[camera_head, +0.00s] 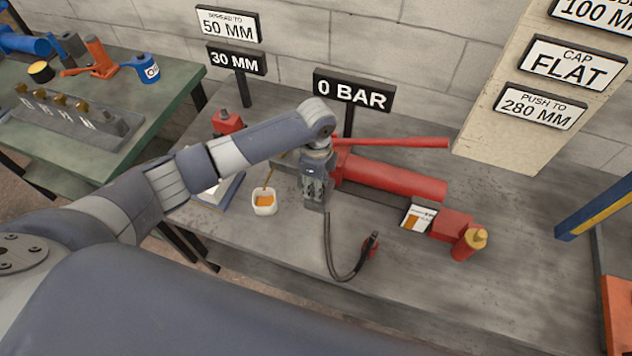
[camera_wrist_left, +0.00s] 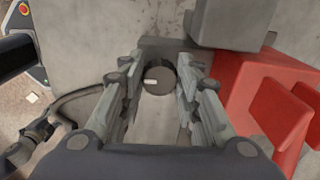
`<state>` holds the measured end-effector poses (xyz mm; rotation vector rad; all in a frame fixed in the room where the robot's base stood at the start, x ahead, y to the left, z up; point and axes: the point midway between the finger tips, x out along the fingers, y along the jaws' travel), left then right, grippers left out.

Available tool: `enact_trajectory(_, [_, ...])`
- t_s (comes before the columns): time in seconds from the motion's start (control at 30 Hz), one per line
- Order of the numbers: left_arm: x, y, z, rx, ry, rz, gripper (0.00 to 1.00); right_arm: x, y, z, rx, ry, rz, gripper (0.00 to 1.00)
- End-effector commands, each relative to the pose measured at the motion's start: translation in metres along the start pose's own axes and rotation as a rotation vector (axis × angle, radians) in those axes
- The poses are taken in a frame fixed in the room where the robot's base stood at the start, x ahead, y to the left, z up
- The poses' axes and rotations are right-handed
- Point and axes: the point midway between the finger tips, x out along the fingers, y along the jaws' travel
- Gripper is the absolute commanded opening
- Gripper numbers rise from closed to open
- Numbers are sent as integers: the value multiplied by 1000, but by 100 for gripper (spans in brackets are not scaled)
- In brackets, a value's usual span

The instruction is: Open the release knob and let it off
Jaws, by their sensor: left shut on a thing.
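The release knob (camera_wrist_left: 159,80) is a dark round knob with a white mark on top. In the left wrist view it sits between the two fingers of my left gripper (camera_wrist_left: 160,84). In the head view my left gripper (camera_head: 314,197) points down at the left end of the red hand pump (camera_head: 392,180) and hides the knob. The gripper is shut on the knob. The pump's red body (camera_wrist_left: 265,95) is just right of the fingers in the wrist view. My right gripper is in neither view.
A black hose (camera_head: 330,250) curves over the bench front. A small white cup (camera_head: 264,203) stands left of the gripper. The "0 BAR" sign (camera_head: 353,90) stands behind. The bench's front right is clear.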

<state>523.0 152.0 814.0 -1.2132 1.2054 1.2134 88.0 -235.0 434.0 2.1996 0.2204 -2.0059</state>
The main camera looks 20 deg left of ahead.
Motion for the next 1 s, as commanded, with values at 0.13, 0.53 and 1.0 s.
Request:
enact_trajectory(0.13, [-4, 2, -1, -73, 1, 4, 7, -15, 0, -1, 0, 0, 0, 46])
enact_trajectory(0.53, [-5, 3, -2, -422, 1, 5, 7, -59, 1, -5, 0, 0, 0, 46])
enact_trajectory(1.0, [-4, 4, -3, -869, 1, 5, 7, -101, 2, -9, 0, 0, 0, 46])
